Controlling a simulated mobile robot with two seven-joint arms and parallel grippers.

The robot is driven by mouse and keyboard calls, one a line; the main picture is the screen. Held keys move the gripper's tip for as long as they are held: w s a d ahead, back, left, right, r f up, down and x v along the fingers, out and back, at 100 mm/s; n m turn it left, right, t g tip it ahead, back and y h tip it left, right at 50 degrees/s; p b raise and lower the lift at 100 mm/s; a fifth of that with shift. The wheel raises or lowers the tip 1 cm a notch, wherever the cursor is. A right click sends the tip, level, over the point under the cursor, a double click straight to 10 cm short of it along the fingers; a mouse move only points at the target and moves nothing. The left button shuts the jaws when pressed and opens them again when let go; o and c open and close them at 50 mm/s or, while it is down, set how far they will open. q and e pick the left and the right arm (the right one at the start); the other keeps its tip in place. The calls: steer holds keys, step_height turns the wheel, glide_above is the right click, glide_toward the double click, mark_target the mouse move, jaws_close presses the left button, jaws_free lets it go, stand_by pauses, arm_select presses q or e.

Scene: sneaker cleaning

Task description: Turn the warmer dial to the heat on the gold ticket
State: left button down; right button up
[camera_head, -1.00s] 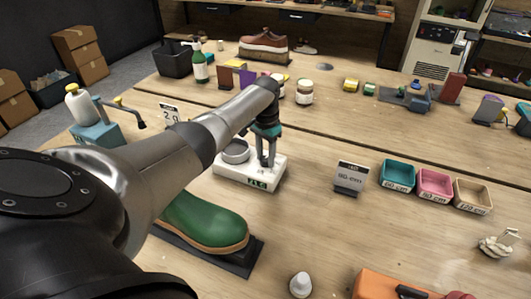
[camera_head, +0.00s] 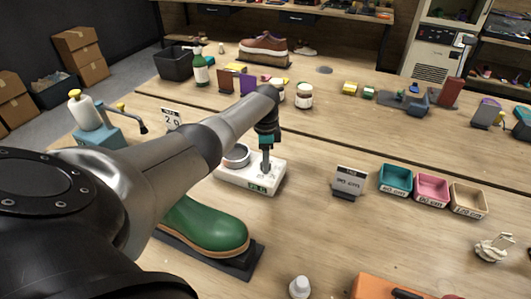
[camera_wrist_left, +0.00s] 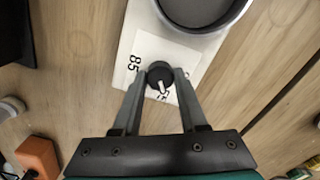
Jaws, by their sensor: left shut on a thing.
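The white warmer (camera_head: 228,180) stands on the table in the middle of the head view, with a round grey cup on its left part. The left wrist view shows its round dark dial (camera_wrist_left: 160,73) on a pale printed face. The dial's light pointer mark points down and slightly right. "85" is printed left of the dial; a number lower right is partly hidden by a finger. My left gripper (camera_head: 266,163) is shut on the dial, one finger on each side, also in the left wrist view (camera_wrist_left: 161,78). I cannot pick out a gold ticket. My right gripper is out of view.
A green shoe (camera_head: 208,228) on a dark stand is close below my left arm. A grey sign (camera_head: 349,180) and teal, pink and tan trays (camera_head: 432,188) are to the right. A white bottle top (camera_head: 299,287) and an orange case (camera_head: 385,288) are at the front.

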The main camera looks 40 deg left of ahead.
arm_select(q)
steer(key=shift+w+m, duration=0.1)
steer(key=shift+m, duration=0.4)
steer(key=shift+c, duration=2.2)
jaws_free()
steer(key=shift+r, duration=0.1)
step_height(320, 180, up, 15)
steer(key=p, duration=0.3)
